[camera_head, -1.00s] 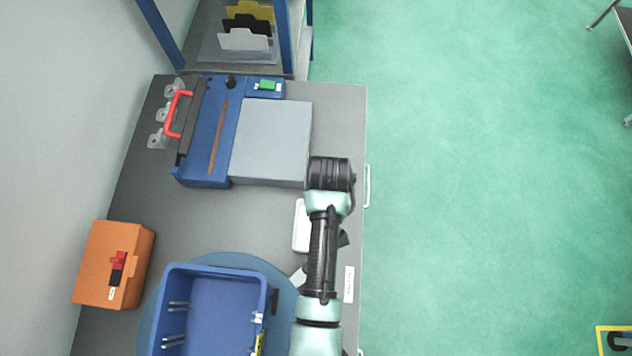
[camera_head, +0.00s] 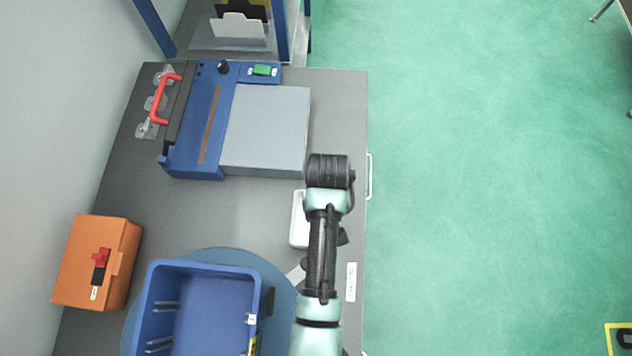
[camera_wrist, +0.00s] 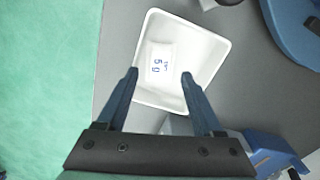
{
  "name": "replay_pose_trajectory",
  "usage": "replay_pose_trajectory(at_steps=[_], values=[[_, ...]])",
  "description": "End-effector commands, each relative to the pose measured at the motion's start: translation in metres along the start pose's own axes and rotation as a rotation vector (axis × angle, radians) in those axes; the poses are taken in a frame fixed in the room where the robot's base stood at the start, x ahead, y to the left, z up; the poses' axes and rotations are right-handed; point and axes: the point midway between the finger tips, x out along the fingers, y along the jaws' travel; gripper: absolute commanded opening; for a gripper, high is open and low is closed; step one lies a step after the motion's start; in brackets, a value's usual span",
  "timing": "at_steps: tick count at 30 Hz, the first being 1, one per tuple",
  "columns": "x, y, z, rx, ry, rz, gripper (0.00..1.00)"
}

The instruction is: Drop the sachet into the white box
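The white box (camera_wrist: 210,47) is an open, shallow tray below my gripper in the wrist view. In the head view the white box (camera_head: 298,225) shows on the grey worktop, partly hidden by my arm. The sachet (camera_wrist: 160,58), small and white with "5 g" print, appears inside the box, lying on its floor toward the left. My gripper (camera_wrist: 160,75) is open, its two dark blue fingers apart with nothing held between them. Its fingertips overlap the box in the wrist view; their height above it is hard to tell. My arm hides the gripper in the head view.
A blue sealing machine (camera_head: 210,130) with a grey plate (camera_head: 268,130) stands beyond the box. A blue crate (camera_head: 205,268) sits on a round blue disc (camera_head: 280,300). An orange case (camera_head: 95,262) is at the left. Green floor lies right of the worktop edge.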

Motion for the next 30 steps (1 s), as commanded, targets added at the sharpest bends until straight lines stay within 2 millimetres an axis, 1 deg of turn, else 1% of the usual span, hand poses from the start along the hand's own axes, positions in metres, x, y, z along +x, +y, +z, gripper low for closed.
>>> replay_pose_trajectory(at_steps=[1, 2, 10, 14, 17, 19, 27, 30], values=[[0.000, 0.000, 0.000, 0.000, 0.000, 0.000, 0.79], [0.000, 0.000, 0.000, 0.000, 0.000, 0.000, 0.84], [0.000, 0.000, 0.000, 0.000, 0.000, 0.000, 0.84], [-0.006, 0.000, -0.001, 0.000, 0.003, 0.001, 0.84], [-0.019, 0.000, -0.001, 0.000, 0.005, 0.001, 0.84], [-0.032, 0.000, -0.001, 0.000, 0.006, 0.001, 0.84], [-0.097, 0.000, -0.002, 0.000, 0.007, 0.002, 0.84], [-0.118, 0.000, 0.000, 0.000, 0.000, 0.000, 0.84]])
